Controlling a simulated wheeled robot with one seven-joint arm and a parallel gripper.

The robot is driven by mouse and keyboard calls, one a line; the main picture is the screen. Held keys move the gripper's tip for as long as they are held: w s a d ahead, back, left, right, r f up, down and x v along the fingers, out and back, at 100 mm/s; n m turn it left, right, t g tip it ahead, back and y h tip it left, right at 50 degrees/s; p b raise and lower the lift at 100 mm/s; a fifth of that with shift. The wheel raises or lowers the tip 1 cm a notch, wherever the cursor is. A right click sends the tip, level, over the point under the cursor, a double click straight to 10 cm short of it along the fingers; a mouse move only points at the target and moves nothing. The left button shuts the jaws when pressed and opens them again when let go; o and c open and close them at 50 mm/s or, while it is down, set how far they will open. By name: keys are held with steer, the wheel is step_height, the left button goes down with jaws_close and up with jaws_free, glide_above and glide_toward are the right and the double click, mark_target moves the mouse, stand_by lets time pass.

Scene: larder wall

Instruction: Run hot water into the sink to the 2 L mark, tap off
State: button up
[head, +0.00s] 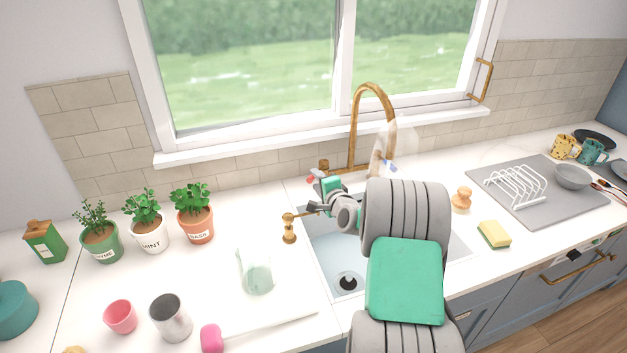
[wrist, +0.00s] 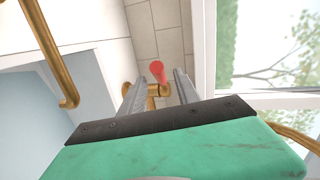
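The brass tap (head: 353,130) arches over the white sink (head: 325,262), whose dark round drain (head: 347,283) shows at the bottom. I see no stream from the spout. My arm hides much of the basin, and I cannot make out a 2 L mark. The red-tipped lever (head: 311,180) is left of the spout; a blue tip (head: 390,166) shows to the right. My gripper (head: 316,199) is by the red lever. In the wrist view its two fingers (wrist: 160,88) are apart, with the red lever (wrist: 157,72) in the gap between them; contact is not clear.
A brass dispenser-like piece (head: 289,230) stands at the sink's left rim. A clear bag-like thing (head: 397,140) is behind the spout. A glass jug (head: 256,275) stands left of the sink; a sponge (head: 494,234) and a wooden-handled brush (head: 462,199) are right.

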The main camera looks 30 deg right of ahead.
steer(key=v, duration=0.4)
steer(key=shift+f, duration=0.1)
steer(key=shift+w, duration=0.1)
